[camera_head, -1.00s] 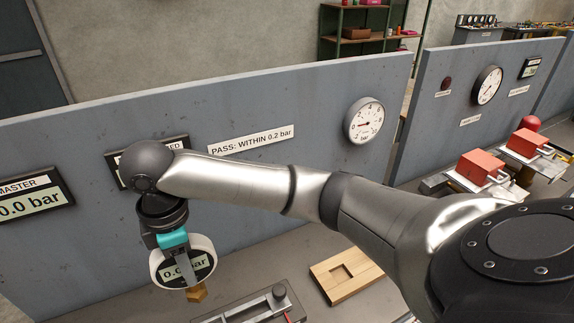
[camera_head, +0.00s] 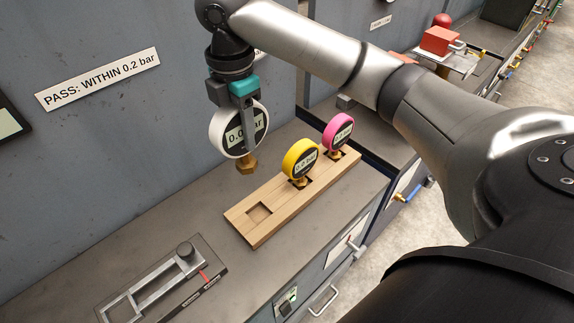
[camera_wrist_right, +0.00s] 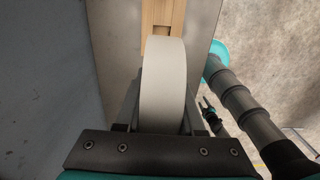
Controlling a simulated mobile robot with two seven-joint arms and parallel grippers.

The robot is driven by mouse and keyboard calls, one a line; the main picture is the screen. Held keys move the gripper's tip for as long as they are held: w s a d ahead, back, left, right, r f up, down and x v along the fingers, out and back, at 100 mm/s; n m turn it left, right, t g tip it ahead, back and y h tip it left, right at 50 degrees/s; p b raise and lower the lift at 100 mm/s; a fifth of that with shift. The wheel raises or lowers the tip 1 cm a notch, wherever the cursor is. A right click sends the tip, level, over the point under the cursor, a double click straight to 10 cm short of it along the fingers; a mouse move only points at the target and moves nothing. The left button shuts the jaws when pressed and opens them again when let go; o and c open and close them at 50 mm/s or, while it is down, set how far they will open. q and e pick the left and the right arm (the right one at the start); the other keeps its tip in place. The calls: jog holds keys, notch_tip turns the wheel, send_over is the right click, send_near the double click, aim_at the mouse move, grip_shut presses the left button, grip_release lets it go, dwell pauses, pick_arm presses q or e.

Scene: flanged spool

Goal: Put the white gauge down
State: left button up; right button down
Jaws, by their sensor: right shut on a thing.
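The white gauge (camera_head: 238,130) has a white rim, a dark face with a pale display and a brass fitting below. My right gripper (camera_head: 250,128) is shut on it and holds it upright in the air, above the bench and near the panel. In the right wrist view the white rim (camera_wrist_right: 163,85) fills the space between the fingers of my right gripper (camera_wrist_right: 162,110). The wooden rack (camera_head: 240,222) lies on the bench below and to the right. Its left socket (camera_head: 259,212) is empty. My left gripper is not seen in the head view; a second arm shows in the wrist view.
A yellow gauge (camera_head: 300,158) and a pink gauge (camera_head: 339,131) stand in the rack's other sockets. A metal fixture (camera_head: 165,280) with a dark knob lies at the front left. The bench between fixture and rack is clear. The grey panel (camera_head: 110,140) rises behind.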

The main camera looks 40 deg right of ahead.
aim_at(252, 159)
jog(key=shift+d+f, duration=0.4)
jog(key=shift+d, duration=0.2)
jog(key=shift+a+f+b, duration=0.1)
jog(key=shift+f+b, duration=1.2)
jog(key=shift+f, duration=8.25)
jog(key=shift+f, duration=0.1)
jog(key=c, duration=0.5)
grip_release()
jog(key=shift+s, duration=0.1)
notch_tip(252, 159, up, 12)
jog(key=shift+r+p, duration=0.1)
jog(key=shift+p, duration=0.65)
